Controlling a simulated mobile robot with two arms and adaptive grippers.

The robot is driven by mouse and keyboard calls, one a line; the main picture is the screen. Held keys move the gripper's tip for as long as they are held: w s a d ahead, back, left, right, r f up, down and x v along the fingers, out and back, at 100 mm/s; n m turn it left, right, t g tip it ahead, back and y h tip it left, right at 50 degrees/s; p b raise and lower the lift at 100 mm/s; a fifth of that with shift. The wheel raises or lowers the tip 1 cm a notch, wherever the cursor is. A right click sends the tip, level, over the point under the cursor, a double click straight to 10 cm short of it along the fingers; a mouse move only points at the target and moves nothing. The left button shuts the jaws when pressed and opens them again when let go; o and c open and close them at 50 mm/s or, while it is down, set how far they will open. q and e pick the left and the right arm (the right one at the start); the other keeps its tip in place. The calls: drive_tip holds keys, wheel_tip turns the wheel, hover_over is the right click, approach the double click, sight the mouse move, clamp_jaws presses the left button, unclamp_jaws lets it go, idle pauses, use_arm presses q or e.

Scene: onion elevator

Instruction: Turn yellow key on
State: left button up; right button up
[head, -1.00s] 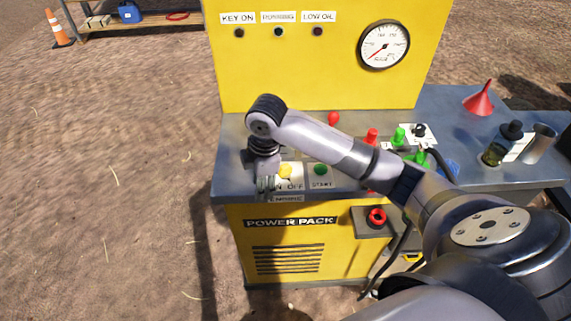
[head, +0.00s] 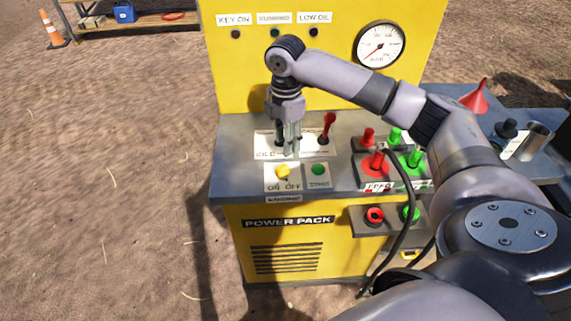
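The yellow key (head: 282,172) is a small knob on a white plate marked ON and OFF, at the front left of the power pack's grey top. I cannot tell clearly which mark it points to. The KEY ON lamp (head: 235,34) on the yellow back panel looks dark. My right gripper (head: 289,147) points down just behind the yellow key, apart from it, over the white IDLE plate. Its fingers look close together, but their gap is unclear. Nothing is seen held. My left gripper is not in view.
A green START button (head: 318,169) sits right of the key. A red lever (head: 327,126) stands right of my gripper. Red and green couplings (head: 378,160) with a black hose are further right. A red funnel (head: 474,97) stands on the grey top at the far right.

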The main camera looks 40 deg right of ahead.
sight(286, 165)
wheel_tip(286, 165, down, 10)
drive_tip(key=shift+f+p, duration=0.1)
drive_tip(key=shift+p, duration=0.25)
clamp_jaws()
idle(0.4)
